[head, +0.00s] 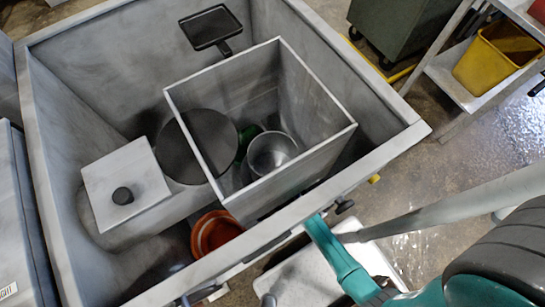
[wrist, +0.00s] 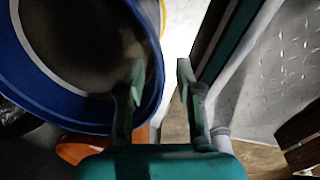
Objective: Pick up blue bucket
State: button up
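The blue bucket (wrist: 62,108) fills the left of the wrist view, seen from above with its open mouth towards the camera. Its inside is dark, with a pale ring. My gripper (wrist: 161,78) is open. Its left fingertip overlaps the bucket's mouth and its right fingertip is outside, so the right rim lies between them in the picture. I cannot tell whether either finger touches the rim. I cannot make out the blue bucket or my gripper's fingers in the head view.
A large grey bin (head: 50,170) holds an open grey box (head: 318,105), a metal pot (head: 268,155), a dark round pan (head: 178,160) and an orange bucket (head: 213,234). A yellow bin (head: 497,55) stands on a shelf at the upper right. Wet floor (head: 425,180) shows at right.

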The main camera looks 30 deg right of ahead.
jog(key=shift+w+f, duration=0.25)
jog(key=shift+f, duration=1.05)
jog(key=shift+w+f, duration=0.25)
jog(key=shift+f, duration=1)
grip_shut()
jog(key=shift+w+r, duration=0.1)
jog(key=shift+w, duration=0.05)
